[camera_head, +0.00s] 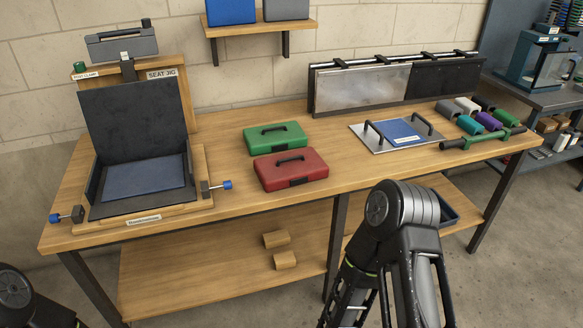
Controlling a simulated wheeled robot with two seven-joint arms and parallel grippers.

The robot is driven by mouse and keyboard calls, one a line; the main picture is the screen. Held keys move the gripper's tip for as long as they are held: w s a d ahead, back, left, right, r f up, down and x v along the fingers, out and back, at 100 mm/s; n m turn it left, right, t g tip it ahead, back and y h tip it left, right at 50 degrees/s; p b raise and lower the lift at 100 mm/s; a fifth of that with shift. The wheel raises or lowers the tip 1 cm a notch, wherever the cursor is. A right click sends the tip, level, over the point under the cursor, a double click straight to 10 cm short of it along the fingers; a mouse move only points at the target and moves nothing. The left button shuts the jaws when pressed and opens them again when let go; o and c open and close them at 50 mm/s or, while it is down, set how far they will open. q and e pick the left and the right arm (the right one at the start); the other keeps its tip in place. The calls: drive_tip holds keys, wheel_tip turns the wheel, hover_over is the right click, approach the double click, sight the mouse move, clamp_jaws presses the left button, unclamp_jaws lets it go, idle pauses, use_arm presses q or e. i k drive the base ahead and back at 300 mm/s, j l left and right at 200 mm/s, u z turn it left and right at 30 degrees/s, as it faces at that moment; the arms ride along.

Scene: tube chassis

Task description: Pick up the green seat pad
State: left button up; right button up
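The green seat pad (275,137) looks like a flat green case with rounded corners and a black handle on top. It lies flat on the wooden workbench, behind a similar red case (291,172), with little room between them. It is fully in view and nothing touches its handle. Part of my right arm shows at bottom centre, in front of the bench, and a small part of my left arm shows at bottom left. Neither gripper can be made out in the view.
The seat jig (147,219), with a blue pad (144,180) and upright black back, stands at left. A metal plate (368,141) with handles bears a blue sheet (404,131). Coloured rolls (470,124) and a green bar (484,138) lie at right. A shelf (262,28) hangs above.

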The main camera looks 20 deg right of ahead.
sight(260, 140)
drive_tip(key=z, duration=1.3)
drive_tip(key=i+l, duration=0.15)
drive_tip(key=i, duration=0.2)
drive_tip(key=i+l, duration=0.2)
drive_tip(key=i, duration=0.15)
